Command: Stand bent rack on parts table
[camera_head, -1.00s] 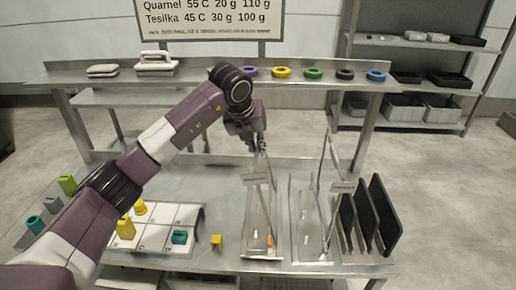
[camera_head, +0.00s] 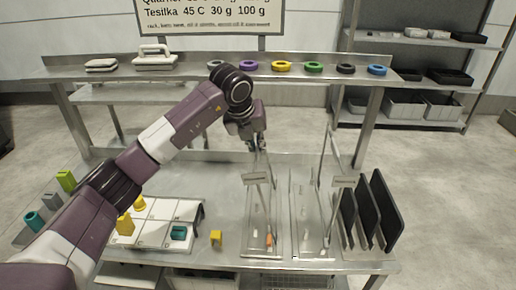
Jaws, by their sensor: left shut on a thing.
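My left gripper (camera_head: 256,145) reaches over the parts table (camera_head: 222,180) from the left. It is shut on the top of a thin upright metal piece at the back of the left clear-grey tray-like rack (camera_head: 262,222). The fingertips are small and partly hidden, so the exact grip is hard to see. A similar tray-like rack (camera_head: 308,215) with a tall thin post stands just to the right. Both carry small labels. I cannot tell which one is bent. My right gripper is not in view.
Dark upright panels (camera_head: 380,210) stand at the table's right. A white partitioned tray (camera_head: 155,230) with coloured blocks lies at the left, and a yellow clip (camera_head: 216,238) beside it. A back shelf (camera_head: 200,72) carries coloured rings. Bare table lies behind the white tray.

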